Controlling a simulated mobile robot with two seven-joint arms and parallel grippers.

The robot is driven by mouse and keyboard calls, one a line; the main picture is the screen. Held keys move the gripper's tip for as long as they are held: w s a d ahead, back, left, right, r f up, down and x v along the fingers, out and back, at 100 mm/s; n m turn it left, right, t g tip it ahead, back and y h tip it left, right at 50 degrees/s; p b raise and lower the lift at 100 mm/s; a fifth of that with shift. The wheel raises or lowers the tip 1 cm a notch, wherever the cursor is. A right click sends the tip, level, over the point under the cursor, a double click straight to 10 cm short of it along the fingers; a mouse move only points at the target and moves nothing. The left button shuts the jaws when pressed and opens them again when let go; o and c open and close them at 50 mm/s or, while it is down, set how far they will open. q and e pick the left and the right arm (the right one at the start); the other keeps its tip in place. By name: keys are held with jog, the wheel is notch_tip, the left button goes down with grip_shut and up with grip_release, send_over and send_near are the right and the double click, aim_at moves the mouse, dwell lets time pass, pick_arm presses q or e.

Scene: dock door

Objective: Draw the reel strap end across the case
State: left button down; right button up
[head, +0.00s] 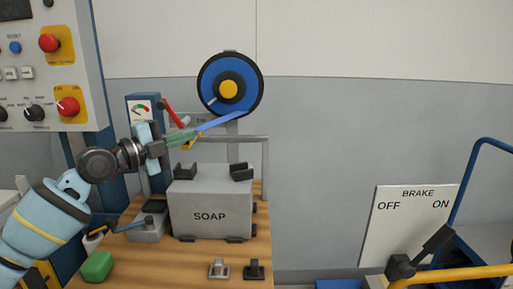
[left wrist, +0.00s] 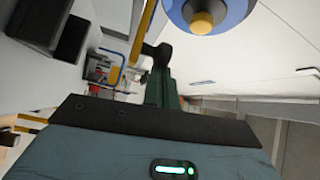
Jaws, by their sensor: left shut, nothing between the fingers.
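The strap reel (head: 215,85) is a blue disc with a black rim and yellow hub, mounted above the case. Its hub also shows at the top of the left wrist view (left wrist: 202,22). A blue strap (head: 220,123) runs from the reel down and left to my left gripper's fingertips. A small yellow piece (head: 190,144) shows by the fingertips; I cannot tell if it is the strap's end. The grey case marked SOAP (head: 210,197) stands upright on the bench. My left gripper (head: 188,136) is shut and empty, above the case's left part. My right gripper is out of view.
A red lever (head: 172,112) and a gauge box (head: 143,108) stand close behind my left gripper. A green block (head: 97,266) and two small latches (head: 219,268) lie on the wooden bench. A BRAKE panel (head: 405,225) with a dark lever is at right.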

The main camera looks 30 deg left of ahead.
pick_arm(q)
jog(key=shift+s+a+b, duration=0.25)
jog(key=shift+a+b, duration=0.05)
jog(key=shift+a, duration=0.25)
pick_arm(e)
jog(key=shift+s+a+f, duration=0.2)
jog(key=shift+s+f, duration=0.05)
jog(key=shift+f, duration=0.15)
pick_arm(q)
jog(key=shift+d, duration=0.1)
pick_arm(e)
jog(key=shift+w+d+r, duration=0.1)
